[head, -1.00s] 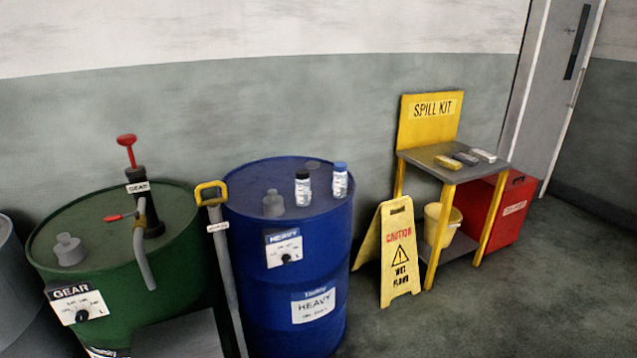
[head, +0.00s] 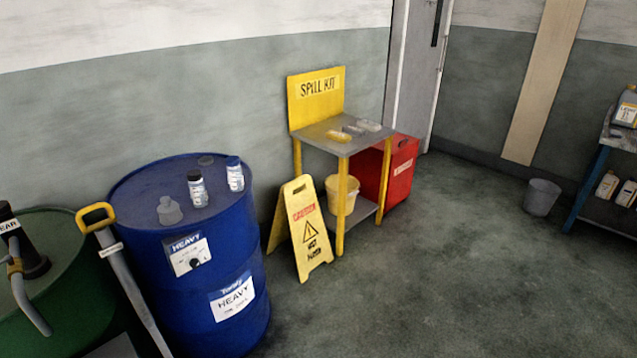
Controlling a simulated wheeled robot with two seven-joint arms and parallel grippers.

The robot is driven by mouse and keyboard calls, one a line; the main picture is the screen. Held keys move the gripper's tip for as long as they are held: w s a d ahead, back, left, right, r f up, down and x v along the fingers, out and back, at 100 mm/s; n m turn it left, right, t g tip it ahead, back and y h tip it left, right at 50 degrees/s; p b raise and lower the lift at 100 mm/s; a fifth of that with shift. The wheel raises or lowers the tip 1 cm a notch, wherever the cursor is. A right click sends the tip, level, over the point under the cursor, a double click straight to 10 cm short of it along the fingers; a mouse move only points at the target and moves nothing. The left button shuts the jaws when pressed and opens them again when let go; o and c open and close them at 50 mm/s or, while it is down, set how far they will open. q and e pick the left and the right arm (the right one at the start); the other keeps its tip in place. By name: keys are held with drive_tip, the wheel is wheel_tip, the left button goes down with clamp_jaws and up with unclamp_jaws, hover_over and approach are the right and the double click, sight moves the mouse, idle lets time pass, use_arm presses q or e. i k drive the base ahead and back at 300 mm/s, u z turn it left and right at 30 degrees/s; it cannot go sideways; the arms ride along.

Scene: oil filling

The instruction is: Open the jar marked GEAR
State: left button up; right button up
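Two small jars stand upright on top of the blue drum. One is a jar with a black cap (head: 197,190), and to its right is a jar with a blue cap (head: 235,175). Both have caps on. Their labels are too small to read, so I cannot tell whether either is marked GEAR. The green drum (head: 70,285) is cut off at the left edge, with part of a dark pump (head: 27,255) whose tag ends in "EAR". Neither of my grippers is in view.
The blue HEAVY drum (head: 150,285) has a yellow-handled pole (head: 128,285) at its left. A yellow wet-floor sign (head: 300,230), spill kit stand (head: 316,100) and red bin (head: 402,170) stand beyond. A grey bucket (head: 542,197) and shelf (head: 612,215) are right. The floor between is clear.

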sight(198, 191)
drive_tip(key=z, duration=1)
drive_tip(key=i, duration=2.45)
drive_tip(key=u, duration=2.85)
